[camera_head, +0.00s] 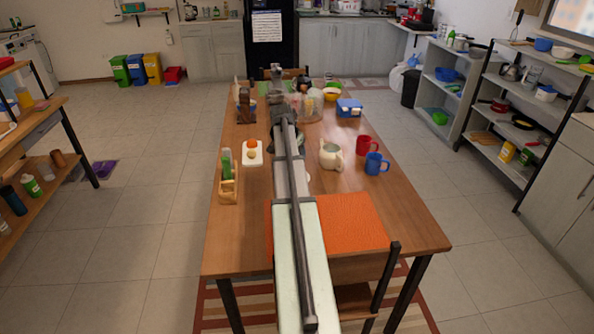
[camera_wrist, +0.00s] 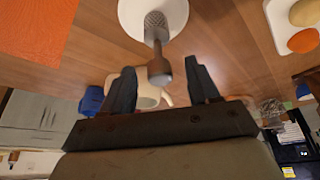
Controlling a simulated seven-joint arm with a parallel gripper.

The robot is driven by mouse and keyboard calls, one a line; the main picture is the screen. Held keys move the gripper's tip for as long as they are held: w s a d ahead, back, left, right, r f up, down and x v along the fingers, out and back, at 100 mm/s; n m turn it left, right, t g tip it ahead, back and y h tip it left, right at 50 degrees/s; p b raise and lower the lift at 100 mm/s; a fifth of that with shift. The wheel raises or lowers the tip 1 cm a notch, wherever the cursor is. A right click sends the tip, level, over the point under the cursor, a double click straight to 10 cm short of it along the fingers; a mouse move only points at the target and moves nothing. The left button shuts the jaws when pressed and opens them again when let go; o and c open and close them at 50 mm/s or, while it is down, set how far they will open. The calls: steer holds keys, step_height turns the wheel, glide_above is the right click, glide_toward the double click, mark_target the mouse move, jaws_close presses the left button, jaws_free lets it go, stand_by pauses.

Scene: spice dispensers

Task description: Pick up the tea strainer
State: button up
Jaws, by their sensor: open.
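The tea strainer (camera_wrist: 157,30) appears in the wrist view as a grey mesh cylinder with a darker, thicker end. Its mesh part overlaps a round white plate (camera_wrist: 130,14) on the wooden table. My gripper (camera_wrist: 159,66) is open, and the strainer's thick end shows between its two dark fingers. I see no finger closed on it, and I cannot tell whether one touches it. In the head view my arm hides the strainer and most of the plate.
A cream pitcher (camera_head: 331,155) stands close by, with red (camera_head: 367,145) and blue (camera_head: 376,164) mugs to its right. A white board (camera_head: 252,154) with egg-like items lies left of my arm. An orange mat (camera_head: 350,225) covers the near table; bare wood lies right of it.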

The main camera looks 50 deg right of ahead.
steer(key=shift+x, duration=2.6)
steer(key=shift+s+d+r, duration=0.1)
steer(key=shift+d, duration=0.1)
steer(key=c, duration=1.1)
steer(key=shift+r, duration=0.1)
step_height(320, 180, up, 10)
steer(key=shift+f, duration=0.1)
